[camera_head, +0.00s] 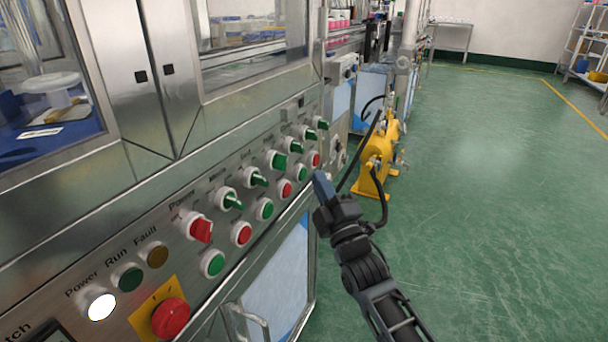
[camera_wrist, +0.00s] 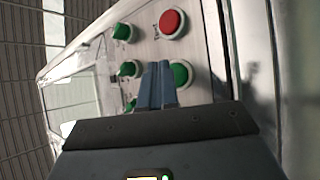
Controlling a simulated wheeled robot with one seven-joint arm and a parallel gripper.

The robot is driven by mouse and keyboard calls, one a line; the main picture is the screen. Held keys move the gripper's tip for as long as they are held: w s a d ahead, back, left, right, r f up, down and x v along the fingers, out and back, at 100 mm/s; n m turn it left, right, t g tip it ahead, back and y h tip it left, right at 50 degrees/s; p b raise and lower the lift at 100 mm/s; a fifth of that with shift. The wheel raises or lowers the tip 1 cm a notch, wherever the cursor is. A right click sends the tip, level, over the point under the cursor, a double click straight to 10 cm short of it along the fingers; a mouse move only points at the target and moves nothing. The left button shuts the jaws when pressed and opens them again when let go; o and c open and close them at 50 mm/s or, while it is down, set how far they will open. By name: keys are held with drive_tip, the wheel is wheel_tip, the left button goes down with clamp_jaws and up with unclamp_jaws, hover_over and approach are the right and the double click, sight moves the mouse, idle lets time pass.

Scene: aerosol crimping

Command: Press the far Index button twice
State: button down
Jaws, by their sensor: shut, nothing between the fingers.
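The control panel (camera_head: 225,190) carries a row of round push buttons, alternating green and red, below a row of green switches. At its far end are a red button (camera_head: 315,160) and a green button (camera_head: 302,173). The labels are too small to read, so I cannot tell which button is Index. My gripper (camera_head: 320,177) is shut and empty, just right of these far buttons. In the wrist view, the shut fingers (camera_wrist: 158,68) overlap the view beside a green button (camera_wrist: 181,73); a red button (camera_wrist: 172,22) lies above. Contact cannot be told.
A red emergency stop (camera_head: 170,318) on a yellow plate and a lit white Power lamp (camera_head: 101,306) are at the near end. A metal handle (camera_head: 248,322) sticks out below the panel. A yellow machine (camera_head: 376,155) stands beyond my gripper. The green floor at right is open.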

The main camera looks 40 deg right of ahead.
drive_tip(key=shift+w, duration=0.1)
idle(0.3)
drive_tip(key=shift+w+a+b, duration=0.15)
drive_tip(key=shift+w+b, duration=0.15)
drive_tip(key=shift+w+a, duration=0.1)
drive_tip(key=shift+w, duration=0.25)
idle(0.7)
idle(0.3)
drive_tip(key=shift+s+d, duration=0.25)
drive_tip(key=shift+s, duration=0.5)
drive_tip(key=s, duration=0.1)
drive_tip(key=s+d+p, duration=0.1)
drive_tip(key=s, duration=0.2)
drive_tip(key=shift+s+d, duration=0.35)
drive_tip(key=shift+s, duration=0.05)
idle(0.8)
